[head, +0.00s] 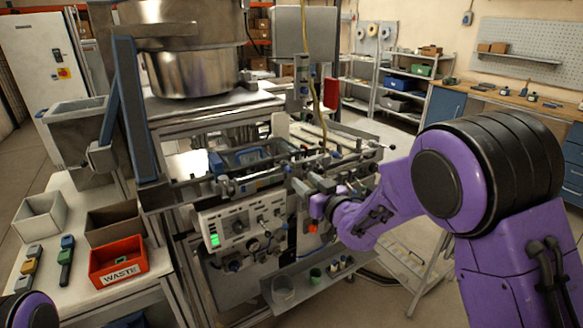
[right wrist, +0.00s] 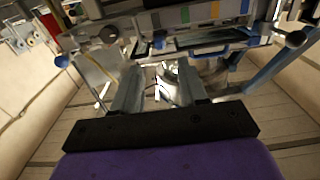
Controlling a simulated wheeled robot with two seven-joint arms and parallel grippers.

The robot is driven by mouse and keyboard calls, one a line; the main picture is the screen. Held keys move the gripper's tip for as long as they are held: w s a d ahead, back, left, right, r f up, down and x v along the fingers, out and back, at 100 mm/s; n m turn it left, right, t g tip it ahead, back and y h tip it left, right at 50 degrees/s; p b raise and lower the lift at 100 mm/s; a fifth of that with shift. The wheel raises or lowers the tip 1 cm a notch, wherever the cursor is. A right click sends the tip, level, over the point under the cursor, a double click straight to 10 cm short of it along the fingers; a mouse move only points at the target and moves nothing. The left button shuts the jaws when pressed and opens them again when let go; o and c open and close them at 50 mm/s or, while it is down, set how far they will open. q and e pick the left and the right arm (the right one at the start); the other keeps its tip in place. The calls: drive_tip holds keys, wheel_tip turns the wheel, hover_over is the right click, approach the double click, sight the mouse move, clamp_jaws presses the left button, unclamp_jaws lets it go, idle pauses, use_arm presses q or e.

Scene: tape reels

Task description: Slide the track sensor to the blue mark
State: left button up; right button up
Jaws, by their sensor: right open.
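In the right wrist view a pale rail (right wrist: 200,18) runs across the top with coloured patches on it, blue, green and orange among them. A small dark part with a blue end (right wrist: 159,41) hangs below the rail; I cannot tell for sure whether it is the track sensor. My right gripper (right wrist: 158,68) is open, its two fingers pointing at the rail with nothing seen held between them. In the head view the right gripper (head: 306,188) is at the machine's front, by its rods and knobs. The rail's marks are too small to tell there. My left gripper is out of view.
A control panel (head: 240,222) with a green light is left of the right gripper. A shelf with small jars (head: 316,276) juts out below. A red WASTE bin (head: 118,262) stands on the left bench. Rods and blue-ended knobs (right wrist: 292,39) crowd the rail.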

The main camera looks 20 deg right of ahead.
sight(290, 169)
drive_tip(key=p+x, duration=0.2)
drive_tip(key=x, duration=0.5)
drive_tip(key=shift+r, duration=0.1)
drive_tip(key=shift+w+a, duration=0.1)
drive_tip(key=shift+w, duration=0.3)
clamp_jaws()
